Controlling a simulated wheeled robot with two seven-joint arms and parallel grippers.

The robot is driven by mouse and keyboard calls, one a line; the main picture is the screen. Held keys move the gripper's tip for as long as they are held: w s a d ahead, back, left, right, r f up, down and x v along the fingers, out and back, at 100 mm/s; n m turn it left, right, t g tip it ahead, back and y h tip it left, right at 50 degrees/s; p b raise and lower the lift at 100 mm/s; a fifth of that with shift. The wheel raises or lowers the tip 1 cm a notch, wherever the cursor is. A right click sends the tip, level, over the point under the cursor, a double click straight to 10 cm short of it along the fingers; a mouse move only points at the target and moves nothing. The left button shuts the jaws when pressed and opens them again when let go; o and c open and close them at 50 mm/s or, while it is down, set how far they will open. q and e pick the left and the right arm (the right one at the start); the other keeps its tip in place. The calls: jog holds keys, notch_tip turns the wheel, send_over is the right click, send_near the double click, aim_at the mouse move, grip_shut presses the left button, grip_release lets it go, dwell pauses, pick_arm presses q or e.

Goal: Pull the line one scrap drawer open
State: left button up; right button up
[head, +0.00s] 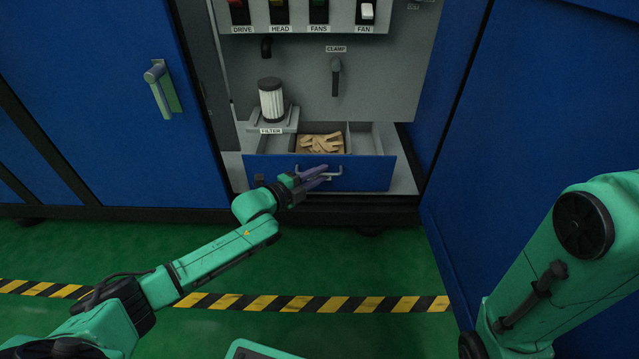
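The scrap drawer (368,175) has a blue front and is pulled partway out of the low part of the grey machine. Tan scraps (320,144) lie in its middle compartment, and the right compartment looks empty. A pale bar handle (335,173) is on the drawer front. My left gripper (322,174) is at the handle, its purple fingers over the handle's left part. The fingers look close together, but whether they grip the bar is too small to tell. My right gripper is out of view; only my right arm shows at the right.
A white ribbed filter (271,99) stands on a ledge above the drawer's left side. A clamp lever (336,76) and several switches (366,12) are higher up. A blue door (480,170) stands at the right. The green floor in front is clear, with a striped line (310,303).

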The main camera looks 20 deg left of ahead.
pick_arm(q)
jog(key=shift+w, duration=0.1)
grip_shut()
dwell(1.4)
